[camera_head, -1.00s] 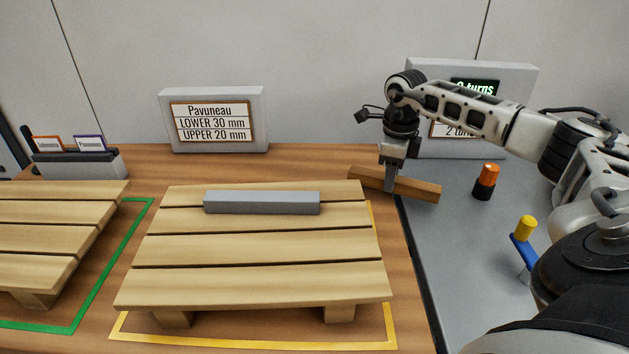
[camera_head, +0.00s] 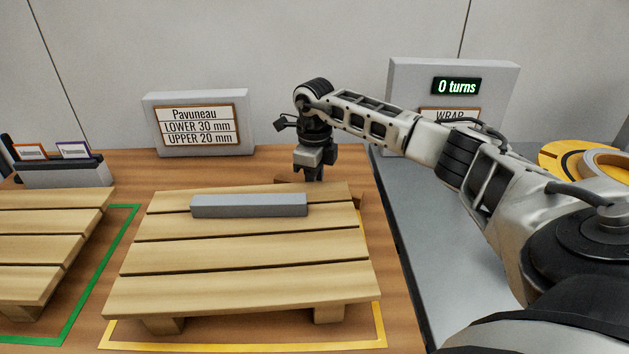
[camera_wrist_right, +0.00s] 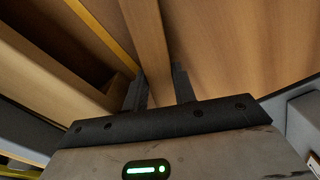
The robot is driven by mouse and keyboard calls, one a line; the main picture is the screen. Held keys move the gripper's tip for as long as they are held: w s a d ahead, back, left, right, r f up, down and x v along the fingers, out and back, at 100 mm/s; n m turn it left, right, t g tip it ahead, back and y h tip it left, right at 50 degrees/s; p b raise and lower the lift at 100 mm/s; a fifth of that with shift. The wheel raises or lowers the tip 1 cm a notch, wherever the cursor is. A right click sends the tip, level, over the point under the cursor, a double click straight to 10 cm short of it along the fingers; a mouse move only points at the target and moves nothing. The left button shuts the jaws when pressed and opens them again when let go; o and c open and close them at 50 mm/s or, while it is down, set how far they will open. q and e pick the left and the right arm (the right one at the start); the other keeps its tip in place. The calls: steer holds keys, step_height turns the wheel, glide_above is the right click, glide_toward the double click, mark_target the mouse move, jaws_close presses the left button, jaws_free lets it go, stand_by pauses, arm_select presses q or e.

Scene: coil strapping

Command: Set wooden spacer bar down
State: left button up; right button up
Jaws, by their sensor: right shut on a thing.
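My right gripper (camera_head: 314,176) is shut on the wooden spacer bar (camera_head: 289,182), just behind the far right corner of the middle pallet (camera_head: 250,287). The pallet hides much of the bar in the head view. In the right wrist view the bar (camera_wrist_right: 146,40) runs lengthwise between the two dark fingers (camera_wrist_right: 160,90), beside the pallet's wood. I cannot tell whether the bar touches the table. A grey spacer bar (camera_head: 249,205) lies across the pallet's far slats. My left gripper is not in view.
A sign reading LOWER 30 mm, UPPER 20 mm (camera_head: 199,125) stands behind the pallet. A second pallet (camera_head: 45,240) lies at left in a green outline. A "0 turns" display (camera_head: 457,86) stands behind the grey surface (camera_head: 430,260) at right.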

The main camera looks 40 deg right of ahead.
steer(key=o, duration=0.8)
steer(key=shift+f, duration=0.1)
steer(key=shift+c, duration=0.2)
step_height(320, 180, up, 12)
steer(key=p, duration=0.1)
steer(key=shift+r, duration=0.2)
